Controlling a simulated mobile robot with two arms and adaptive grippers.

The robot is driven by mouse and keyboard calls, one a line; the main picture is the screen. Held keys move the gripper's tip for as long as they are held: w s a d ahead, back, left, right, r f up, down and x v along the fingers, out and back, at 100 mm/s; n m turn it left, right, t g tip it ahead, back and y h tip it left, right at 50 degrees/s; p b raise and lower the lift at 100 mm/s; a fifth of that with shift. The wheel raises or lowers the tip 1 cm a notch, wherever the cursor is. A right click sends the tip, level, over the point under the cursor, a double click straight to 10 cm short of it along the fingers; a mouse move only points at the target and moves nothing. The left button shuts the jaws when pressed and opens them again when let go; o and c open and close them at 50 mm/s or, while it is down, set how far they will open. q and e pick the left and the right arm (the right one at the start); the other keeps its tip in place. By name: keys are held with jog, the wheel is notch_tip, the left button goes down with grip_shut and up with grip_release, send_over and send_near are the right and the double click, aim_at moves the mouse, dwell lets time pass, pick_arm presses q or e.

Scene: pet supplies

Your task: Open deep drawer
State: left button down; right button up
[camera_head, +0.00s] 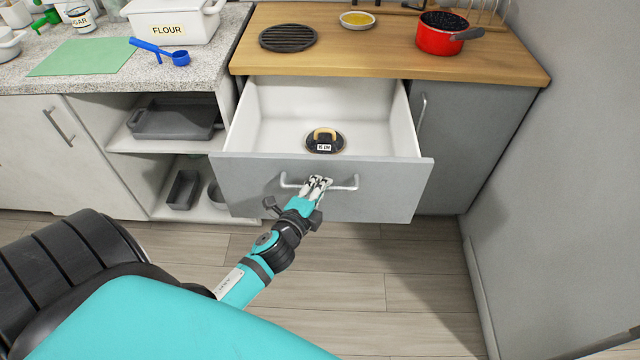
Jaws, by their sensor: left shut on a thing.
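The deep drawer (235,184) has a grey front and white inner walls, and it stands pulled out from under the wooden counter. Its metal handle (345,184) runs across the middle of the front. My left gripper (318,183) is at the handle, shut on its middle part. A small dark round object with a tan handle and a white label (324,141) lies on the drawer floor. My right gripper is not in view.
A red pot (440,34), a yellow-filled dish (357,20) and a dark round grate (288,38) sit on the wooden counter (400,66). Left are open shelves with a grey pan (173,120). A grey wall (560,180) stands at right. The floor (400,270) before the drawer is clear.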

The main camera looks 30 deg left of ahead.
pick_arm(q)
jog(key=shift+f, duration=0.15)
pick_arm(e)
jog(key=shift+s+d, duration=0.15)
pick_arm(q)
jog(key=c, duration=1.3)
grip_release()
jog(key=shift+c, duration=0.2)
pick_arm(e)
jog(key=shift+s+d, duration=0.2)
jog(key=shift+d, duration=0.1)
pick_arm(q)
jog(key=v, duration=1.2)
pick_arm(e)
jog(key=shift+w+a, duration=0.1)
pick_arm(q)
jog(key=shift+a, duration=0.1)
